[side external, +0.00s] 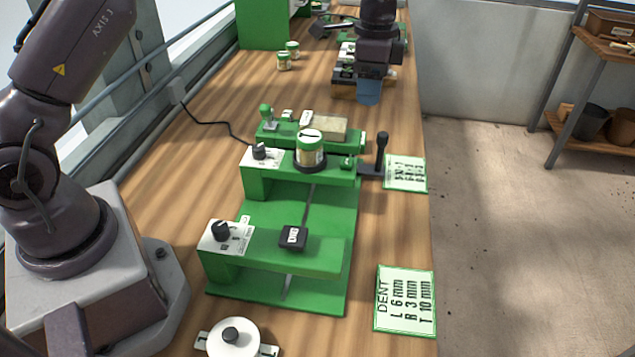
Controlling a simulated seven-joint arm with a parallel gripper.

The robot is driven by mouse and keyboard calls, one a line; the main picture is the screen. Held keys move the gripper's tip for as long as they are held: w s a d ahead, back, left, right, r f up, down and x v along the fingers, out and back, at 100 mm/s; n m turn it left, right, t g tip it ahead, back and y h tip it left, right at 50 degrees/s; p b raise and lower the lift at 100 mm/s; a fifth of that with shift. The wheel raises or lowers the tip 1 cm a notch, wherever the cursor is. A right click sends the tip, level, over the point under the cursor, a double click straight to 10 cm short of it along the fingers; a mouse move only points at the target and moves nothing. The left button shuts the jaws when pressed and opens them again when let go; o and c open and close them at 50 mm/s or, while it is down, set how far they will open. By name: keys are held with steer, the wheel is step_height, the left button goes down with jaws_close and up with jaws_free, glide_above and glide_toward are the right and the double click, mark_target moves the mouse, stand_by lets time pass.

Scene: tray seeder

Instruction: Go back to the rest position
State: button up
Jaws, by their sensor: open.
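My gripper (368,96) hangs at the far end of the bench, a dark wrist with a blue part at its lower end. It is open, and I see nothing held in it. It is over or in front of a dark and wooden block (345,88); I cannot tell whether they touch. The green tray seeder (255,215) stands mid-bench, well apart from my gripper. A black block with a white label (293,237) sits on the front bridge.
A black lever (381,150) sticks up at the seeder's right. Two small jars (284,61) stand at the back left, near a green box (263,25). A dent card (405,300) lies front right. A shelf (590,80) stands far right.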

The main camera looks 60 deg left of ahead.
steer(key=s+r+n+t, duration=0.3)
steer(key=s+r, duration=0.3)
steer(key=s, duration=0.9)
steer(key=s+a+r+n+t, duration=0.1)
steer(key=s+r+n, duration=0.5)
steer(key=s, duration=1)
steer(key=shift+r+n+t, duration=0.2)
steer(key=shift+n+t, duration=0.1)
steer(key=shift+t, duration=0.6)
